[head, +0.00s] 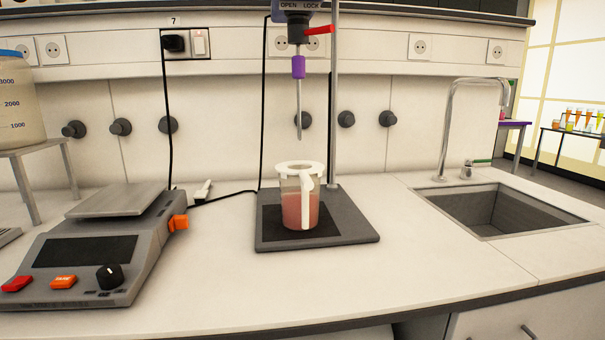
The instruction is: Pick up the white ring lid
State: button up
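The white ring lid (300,168) sits on top of a clear jug (291,205) with a white handle and pinkish-red liquid inside. The jug stands upright on the dark base plate (350,238) of a stirrer stand. The stirrer's thin metal rod (299,115) hangs above the lid, and its tip appears to end above the lid's opening. My gripper is not in view.
A hotplate-like device (95,245) with a grey top plate stands at the left. A sink (490,212) with a tall tap (450,125) is at the right. A large container (22,110) stands on a raised stand at far left. The front counter is clear.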

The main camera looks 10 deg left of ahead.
aim_at(316, 168)
jog(key=i+j, duration=0.15)
jog(key=j, duration=0.25)
jog(key=i+j, duration=0.15)
jog(key=j, duration=0.25)
jog(key=i+j, duration=0.1)
jog(key=j, duration=0.35)
jog(key=i+j, duration=0.15)
jog(key=j, duration=0.25)
jog(key=j+z, duration=0.1)
jog(key=z, duration=0.35)
jog(key=j+z, duration=0.1)
jog(key=z, duration=0.35)
jog(key=j+z, duration=0.1)
jog(key=z, duration=0.3)
jog(key=j+z, duration=0.1)
jog(key=z, duration=0.35)
